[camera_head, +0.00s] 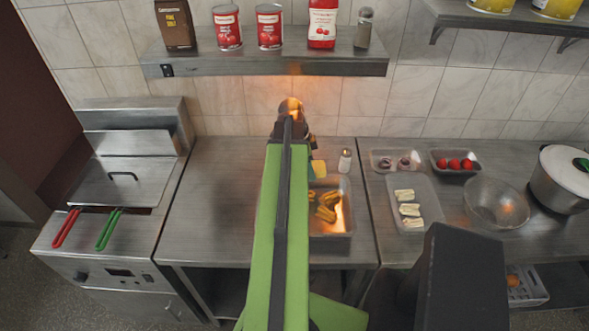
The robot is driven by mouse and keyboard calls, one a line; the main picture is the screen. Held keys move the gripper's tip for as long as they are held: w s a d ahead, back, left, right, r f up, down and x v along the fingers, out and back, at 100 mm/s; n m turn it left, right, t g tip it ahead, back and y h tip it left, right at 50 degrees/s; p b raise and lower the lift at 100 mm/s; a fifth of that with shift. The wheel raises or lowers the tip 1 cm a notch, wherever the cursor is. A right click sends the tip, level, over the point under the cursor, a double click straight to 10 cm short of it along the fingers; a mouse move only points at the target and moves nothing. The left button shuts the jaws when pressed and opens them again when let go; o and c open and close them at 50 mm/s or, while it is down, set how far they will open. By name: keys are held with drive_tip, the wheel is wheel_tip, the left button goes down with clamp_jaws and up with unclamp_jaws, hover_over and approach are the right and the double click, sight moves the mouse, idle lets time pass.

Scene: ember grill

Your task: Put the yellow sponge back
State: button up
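My gripper (291,112) is at the far end of my green arm, over the back of the steel counter near the wall. Its fingers are not clear, so I cannot tell whether it is open or touches the sponge.
The metal tray (345,232) holds yellow-brown food pieces. A white-bodied shaker (345,160) stands behind it. To the right are food containers, a glass bowl (496,204) and a pot (562,180). A wall shelf (265,62) holds cans and bottles.

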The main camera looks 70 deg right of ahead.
drive_tip(key=shift+d, duration=0.1)
drive_tip(key=s+d, duration=0.4)
drive_tip(key=d, duration=0.2)
drive_tip(key=shift+m, duration=0.3)
drive_tip(key=w+d+f+b, duration=0.1)
drive_tip(key=w+f+b, duration=0.1)
drive_tip(key=w, duration=0.1)
drive_tip(key=w+d+f+b, duration=0.1)
drive_tip(key=w+f+b, duration=0.1)
drive_tip(key=w, duration=0.2)
drive_tip(key=w+d+f+b, duration=0.1)
drive_tip(key=w+f+b, duration=0.1)
drive_tip(key=w, duration=0.1)
drive_tip(key=shift+w+d+f+b, duration=0.2)
drive_tip(key=shift+d+f+b, duration=0.1)
drive_tip(key=shift+d, duration=0.05)
drive_tip(key=shift+w+d, duration=0.1)
drive_tip(key=shift+w, duration=0.25)
wheel_tip(320, 180, down, 4)
drive_tip(key=b, duration=0.4)
drive_tip(key=shift+f, duration=0.25)
drive_tip(key=o, duration=1.2)
drive_tip(key=shift+a, duration=0.2)
drive_tip(key=shift+r, duration=0.15)
